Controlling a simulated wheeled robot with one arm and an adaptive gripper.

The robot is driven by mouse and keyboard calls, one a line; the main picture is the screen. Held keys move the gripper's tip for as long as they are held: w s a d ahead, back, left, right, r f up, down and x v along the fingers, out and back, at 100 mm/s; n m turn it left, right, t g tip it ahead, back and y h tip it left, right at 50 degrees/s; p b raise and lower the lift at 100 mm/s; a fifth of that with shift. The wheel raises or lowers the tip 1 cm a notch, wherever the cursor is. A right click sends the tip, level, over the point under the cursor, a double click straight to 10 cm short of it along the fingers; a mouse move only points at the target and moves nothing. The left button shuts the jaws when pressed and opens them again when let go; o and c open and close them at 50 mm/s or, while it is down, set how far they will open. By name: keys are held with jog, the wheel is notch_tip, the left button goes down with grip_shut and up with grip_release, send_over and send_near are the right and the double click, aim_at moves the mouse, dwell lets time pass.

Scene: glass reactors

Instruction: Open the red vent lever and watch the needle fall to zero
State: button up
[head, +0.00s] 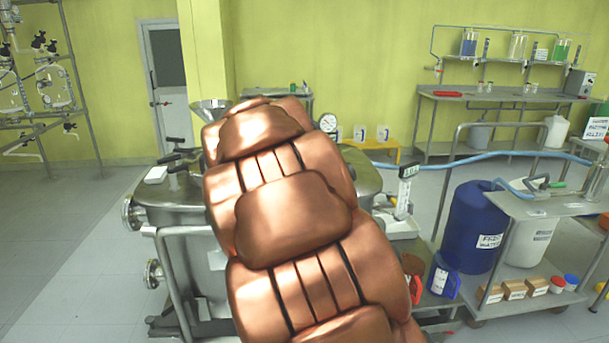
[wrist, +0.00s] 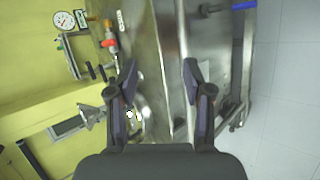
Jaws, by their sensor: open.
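In the wrist view my gripper (wrist: 160,72) is open and empty, its two dark fingers spread over the steel vessel lid (wrist: 168,40). A small red-orange lever (wrist: 109,43) sits on a fitting at the upper left, beyond the left fingertip and apart from it. A round white pressure gauge (wrist: 64,21) is at the top left corner; its reading is too small to tell. The gauge also shows in the head view (head: 328,123), just right of my copper-coloured arm. In the head view my arm hides the gripper and the red lever.
Black handles (head: 175,160) stick up from the vessel's left side. A steel funnel (head: 210,108) stands behind it. A blue drum (head: 472,226) and a steel cart (head: 545,207) with a blue hose are at the right. The floor at the left is clear.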

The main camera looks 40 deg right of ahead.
jog(key=w+d+f+n+t+h+b, duration=0.2)
jog(key=w+d+n+t+h+b, duration=0.2)
jog(key=w+d+n+b, duration=0.75)
jog(key=w+d+f+n+t+b, duration=0.2)
jog(key=w+d+f+n, duration=0.1)
jog(key=w+d, duration=0.1)
jog(key=w+d+f+n+t+y+b, duration=0.1)
jog(key=w+d+f+n+t+b, duration=0.1)
jog(key=w+d+f+n, duration=0.1)
jog(key=w+d+f+n+t+b, duration=0.1)
jog(key=w+d+f+n+b, duration=0.1)
jog(key=w+d+f+n, duration=0.1)
jog(key=shift+w+d+f+n+t+y, duration=0.2)
jog(key=shift+w+d+n+t+y, duration=0.15)
jog(key=shift+w+d+n, duration=0.45)
jog(key=shift+w+d+f+n+t+b, duration=0.2)
jog(key=shift+w+f+n+t+b, duration=0.1)
jog(key=shift+w+n+t+b, duration=0.05)
jog(key=shift+w+d+r+p, duration=0.25)
jog(key=shift+w+p, duration=0.15)
jog(key=shift+p, duration=0.15)
jog(key=p+x, duration=0.4)
jog(key=shift+p, duration=0.3)
jog(key=shift+p+x, duration=0.75)
jog(key=shift+p, duration=0.5)
jog(key=shift+w+d+f+p, duration=0.15)
jog(key=shift+w+d+p, duration=0.3)
jog(key=shift+p, duration=0.6)
